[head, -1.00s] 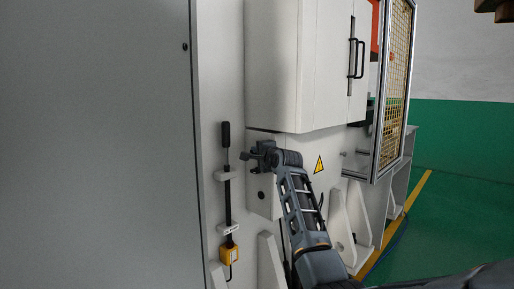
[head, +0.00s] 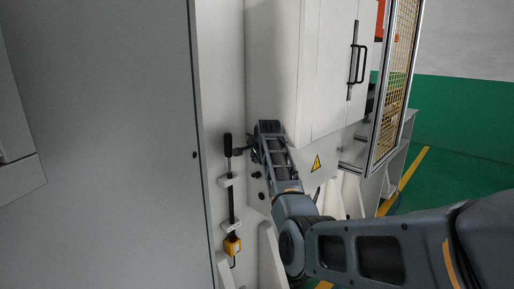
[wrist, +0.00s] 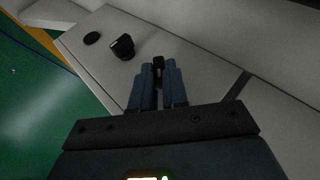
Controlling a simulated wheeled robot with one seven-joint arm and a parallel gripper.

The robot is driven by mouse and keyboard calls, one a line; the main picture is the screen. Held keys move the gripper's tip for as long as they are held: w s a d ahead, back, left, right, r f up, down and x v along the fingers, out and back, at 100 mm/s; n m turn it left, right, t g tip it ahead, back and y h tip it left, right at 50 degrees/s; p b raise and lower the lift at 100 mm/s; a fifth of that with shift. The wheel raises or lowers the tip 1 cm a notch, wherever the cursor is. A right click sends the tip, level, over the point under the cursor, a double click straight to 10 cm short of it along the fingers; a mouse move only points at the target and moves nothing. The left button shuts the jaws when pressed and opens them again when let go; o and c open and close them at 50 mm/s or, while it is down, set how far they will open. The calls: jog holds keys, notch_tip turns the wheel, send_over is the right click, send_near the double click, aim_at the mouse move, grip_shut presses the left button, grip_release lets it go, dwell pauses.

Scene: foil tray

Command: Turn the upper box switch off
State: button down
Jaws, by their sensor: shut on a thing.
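The small white box (head: 257,207) sits on the machine's side below the large cabinet. My gripper (head: 252,155) is at the upper part of the box's side face, and my arm hides much of it. In the wrist view my gripper (wrist: 158,78) has its two fingers closed on a small dark switch knob (wrist: 158,62), the upper box switch, mostly hidden between the fingertips. A second black knob (wrist: 123,46) stands apart from the fingers, with a flat black disc (wrist: 92,38) beyond it. In the head view the lower knob (head: 256,174) shows below my gripper. The upper switch's angle cannot be read.
A black-handled rod with a yellow end piece (head: 232,245) hangs in white brackets close to the left. The large white cabinet (head: 275,65) overhangs the box. A yellow mesh guard (head: 400,75) stands at the right. Green floor (head: 465,178) is open at the right.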

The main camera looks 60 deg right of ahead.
jog(key=g+y+b, duration=0.1)
jog(key=g, duration=0.1)
jog(key=w+n+g+b, duration=0.1)
jog(key=g+b, duration=0.1)
jog(key=g, duration=0.1)
jog(key=shift+d+r+y, duration=0.1)
jog(key=shift+y, duration=0.3)
jog(key=shift+g+b, duration=0.7)
jog(key=shift+b, duration=0.1)
jog(key=c, duration=1.1)
grip_release()
jog(key=shift+w+r, duration=0.1)
jog(key=shift+r, duration=0.05)
jog(key=shift+c, duration=0.2)
jog(key=shift+r, duration=0.1)
jog(key=v, duration=0.7)
jog(key=shift+r+b, duration=0.25)
jog(key=shift+b, duration=0.1)
